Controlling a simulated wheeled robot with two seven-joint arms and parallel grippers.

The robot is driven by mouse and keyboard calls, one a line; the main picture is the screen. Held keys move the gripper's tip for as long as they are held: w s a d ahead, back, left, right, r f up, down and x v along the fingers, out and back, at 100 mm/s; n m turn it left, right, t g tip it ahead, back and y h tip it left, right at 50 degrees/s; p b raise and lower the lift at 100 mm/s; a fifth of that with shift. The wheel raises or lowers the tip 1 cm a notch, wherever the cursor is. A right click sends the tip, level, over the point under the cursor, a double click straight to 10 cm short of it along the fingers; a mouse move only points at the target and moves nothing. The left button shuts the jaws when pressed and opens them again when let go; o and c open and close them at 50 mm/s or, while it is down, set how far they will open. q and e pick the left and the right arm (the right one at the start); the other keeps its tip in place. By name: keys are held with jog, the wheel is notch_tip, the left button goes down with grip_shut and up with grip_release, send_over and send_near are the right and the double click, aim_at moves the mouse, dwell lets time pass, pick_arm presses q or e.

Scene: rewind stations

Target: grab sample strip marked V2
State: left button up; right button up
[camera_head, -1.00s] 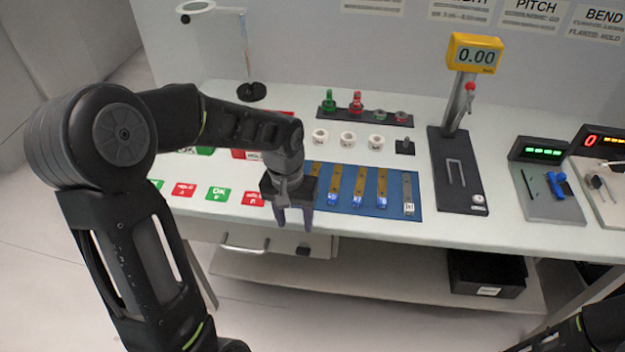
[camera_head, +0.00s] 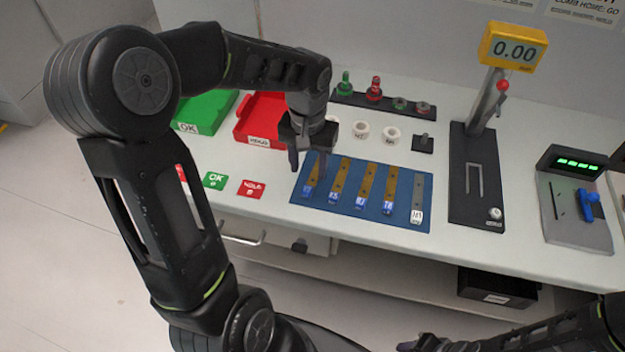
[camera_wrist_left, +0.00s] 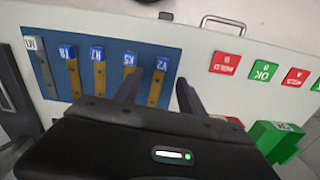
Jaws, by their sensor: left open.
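The strip marked V2 (camera_wrist_left: 160,75) is brown with a blue label end and lies on the blue mat (camera_wrist_left: 68,85). In the head view it is the leftmost strip (camera_head: 310,188), partly hidden by my gripper. My left gripper (camera_head: 307,168) is open and empty above it, pointing down. In the left wrist view the left gripper's fingers (camera_wrist_left: 158,92) appear on either side of the V2 strip; I cannot tell their height above it. My right gripper seems to show only in part at the bottom edge of the head view.
Similar blue-ended strips, including K5 (camera_wrist_left: 128,75), lie close beside V2, and a grey strip (camera_head: 417,200) with a white label lies at the mat's far end. White rings (camera_head: 360,131) sit behind. Red (camera_head: 262,120) and green (camera_head: 207,108) trays stand left.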

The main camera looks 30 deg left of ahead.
aim_at(307, 188)
pick_arm(q)
jog(key=shift+f, duration=1.05)
jog(key=shift+s+a+f+p, duration=0.15)
jog(key=shift+f+p, duration=0.55)
jog(key=shift+f, duration=1.95)
grip_shut()
